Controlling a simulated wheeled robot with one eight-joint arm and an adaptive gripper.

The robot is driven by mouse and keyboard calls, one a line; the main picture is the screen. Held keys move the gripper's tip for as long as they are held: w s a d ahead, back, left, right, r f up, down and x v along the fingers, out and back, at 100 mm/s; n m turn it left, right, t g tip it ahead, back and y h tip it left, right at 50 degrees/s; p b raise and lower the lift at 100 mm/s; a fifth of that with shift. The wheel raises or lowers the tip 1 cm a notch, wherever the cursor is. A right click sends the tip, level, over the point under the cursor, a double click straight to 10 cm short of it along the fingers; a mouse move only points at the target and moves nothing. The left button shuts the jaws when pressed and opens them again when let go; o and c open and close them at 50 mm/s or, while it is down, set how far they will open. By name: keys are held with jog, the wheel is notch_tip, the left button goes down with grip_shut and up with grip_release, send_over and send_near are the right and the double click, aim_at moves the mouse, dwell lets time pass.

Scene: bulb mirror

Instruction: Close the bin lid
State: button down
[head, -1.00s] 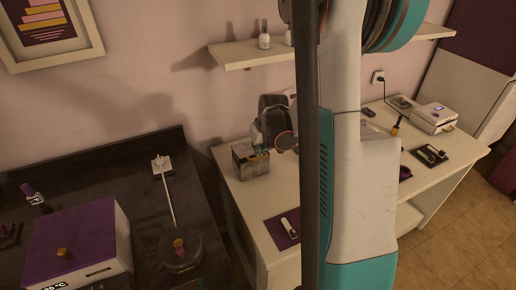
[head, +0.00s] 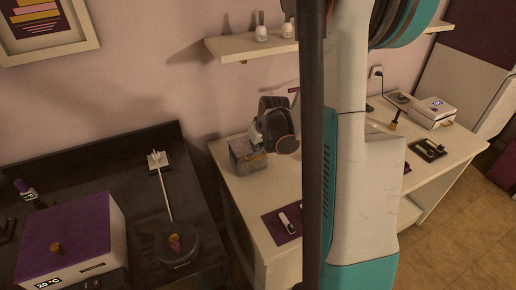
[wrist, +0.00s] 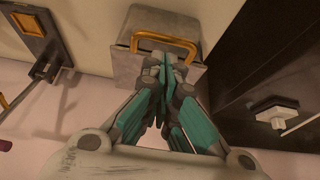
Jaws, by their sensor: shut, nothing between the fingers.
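The bin (head: 247,158) is a small grey box at the back left of the white desk in the head view. In the wrist view its grey lid (wrist: 178,22), with a brass loop handle (wrist: 183,44), appears to lie flat over the box. My gripper (wrist: 163,62) is shut and empty, with its fingertips at the handle side of the bin. I cannot tell whether they touch it. In the head view my dark wrist (head: 277,128) is just right of and above the bin, and the fingers are mostly hidden.
A dark counter (head: 95,165) with a purple-topped box (head: 70,235) stands left of the desk. A wall shelf (head: 255,46) with small bottles hangs above the bin. A purple mat (head: 278,228) lies at the desk's front. My arm hides the desk's middle.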

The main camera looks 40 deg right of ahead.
jog(key=p+v, duration=0.3)
jog(key=v, duration=0.8)
jog(key=shift+r+p, duration=0.35)
jog(key=shift+p, duration=0.05)
jog(key=shift+w+d, duration=0.1)
